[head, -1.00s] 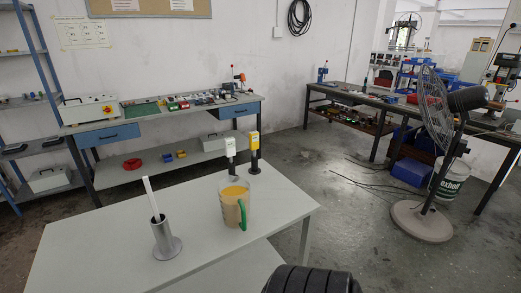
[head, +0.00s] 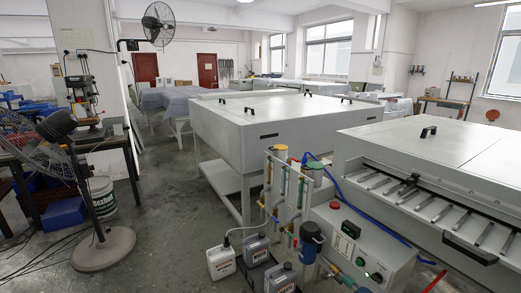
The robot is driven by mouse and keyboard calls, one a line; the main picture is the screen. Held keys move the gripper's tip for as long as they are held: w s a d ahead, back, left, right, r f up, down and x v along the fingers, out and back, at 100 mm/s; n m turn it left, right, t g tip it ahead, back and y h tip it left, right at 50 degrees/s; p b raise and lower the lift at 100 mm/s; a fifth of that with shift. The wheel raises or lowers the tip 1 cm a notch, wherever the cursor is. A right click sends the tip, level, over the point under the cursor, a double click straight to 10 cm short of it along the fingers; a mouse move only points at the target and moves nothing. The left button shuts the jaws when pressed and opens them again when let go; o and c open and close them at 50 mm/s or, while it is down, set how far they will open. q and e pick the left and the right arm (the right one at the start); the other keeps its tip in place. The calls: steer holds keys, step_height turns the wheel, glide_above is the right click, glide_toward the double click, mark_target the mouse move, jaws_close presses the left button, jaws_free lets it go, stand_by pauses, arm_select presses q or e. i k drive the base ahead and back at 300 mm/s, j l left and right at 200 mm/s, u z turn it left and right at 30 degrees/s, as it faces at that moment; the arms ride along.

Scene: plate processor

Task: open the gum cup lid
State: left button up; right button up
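Neither of my grippers is in the head view.
A large white machine (head: 270,130) is behind, another (head: 440,170) at right. A floor fan (head: 103,247) is at left. Open floor (head: 165,225) lies between.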

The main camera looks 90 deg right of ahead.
mark_target(279, 147)
steer(key=z, duration=3.3)
steer(key=i+j+z, duration=0.15)
steer(key=z, duration=0.25)
steer(key=i+j+z, duration=0.1)
steer(key=j+z, duration=0.45)
steer(key=z, duration=0.25)
steer(key=j+z, duration=0.4)
steer(key=i+l, duration=0.05)
